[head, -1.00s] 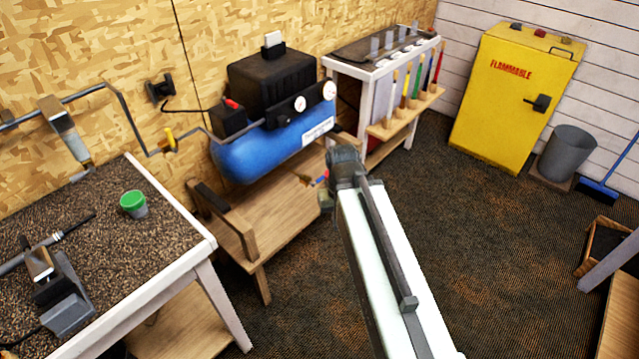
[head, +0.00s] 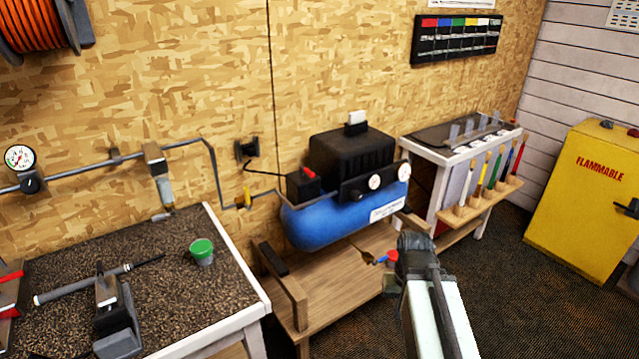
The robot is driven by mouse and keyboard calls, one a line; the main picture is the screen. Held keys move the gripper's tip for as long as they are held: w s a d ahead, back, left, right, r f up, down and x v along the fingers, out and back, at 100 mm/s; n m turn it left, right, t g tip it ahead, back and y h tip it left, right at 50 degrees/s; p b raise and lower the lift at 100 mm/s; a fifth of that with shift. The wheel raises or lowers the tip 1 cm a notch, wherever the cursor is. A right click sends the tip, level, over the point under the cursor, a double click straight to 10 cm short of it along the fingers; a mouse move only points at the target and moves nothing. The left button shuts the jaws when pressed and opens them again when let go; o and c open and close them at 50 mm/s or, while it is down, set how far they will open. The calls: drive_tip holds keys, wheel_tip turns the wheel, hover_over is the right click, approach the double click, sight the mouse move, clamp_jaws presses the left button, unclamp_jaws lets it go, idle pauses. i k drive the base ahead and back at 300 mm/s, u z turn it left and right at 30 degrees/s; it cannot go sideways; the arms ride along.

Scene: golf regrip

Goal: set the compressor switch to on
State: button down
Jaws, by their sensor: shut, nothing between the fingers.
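The compressor (head: 330,222) has a blue tank and a black motor housing and stands on a low wooden bench. A small black box at its left end carries a red switch lever (head: 307,172), which leans up and to the left. I cannot tell its on or off setting from this view. My gripper (head: 373,259) is shut and empty, just below the right part of the tank and in front of it. It is small in the picture and apart from the switch, lower and to the right. My dark wrist hides part of the bench's right end.
A workbench (head: 225,265) with a green-lidded cup (head: 202,250) and a clamp (head: 115,310) stands at left. A pipe with a yellow valve (head: 247,196) runs along the wall. A tool stand (head: 455,190) and yellow cabinet (head: 585,200) are at right. The floor between is clear.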

sight(304, 170)
drive_tip(key=u, duration=3.25)
drive_tip(key=k, duration=0.65)
drive_tip(key=z, duration=0.75)
